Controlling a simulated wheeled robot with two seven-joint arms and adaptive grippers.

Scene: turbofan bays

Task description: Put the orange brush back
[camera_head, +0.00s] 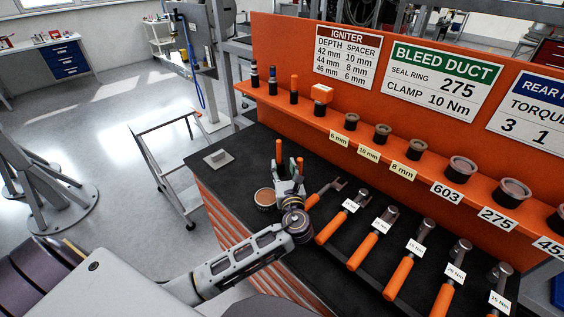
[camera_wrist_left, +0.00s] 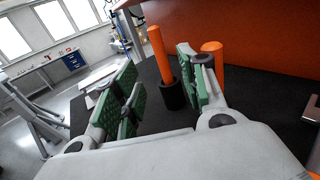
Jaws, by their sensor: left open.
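An orange stick-like handle (camera_wrist_left: 158,50) with a black lower end (camera_wrist_left: 173,95) stands upright on the dark bench top (camera_head: 235,178); I take it for the orange brush. Its top shows in the head view (camera_head: 278,150). My left gripper (camera_head: 289,178) is open over the bench. In the left wrist view its green-padded fingers (camera_wrist_left: 158,78) lie on either side of the handle; I cannot tell if either touches it. A second orange piece (camera_wrist_left: 212,48) shows behind the right-hand finger. My right gripper is not in view.
An orange shelf (camera_head: 330,118) holds a similar orange-topped black piece (camera_head: 294,88), an orange block (camera_head: 321,93) and several sockets. Orange-handled torque wrenches (camera_head: 362,248) lie right of my gripper.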

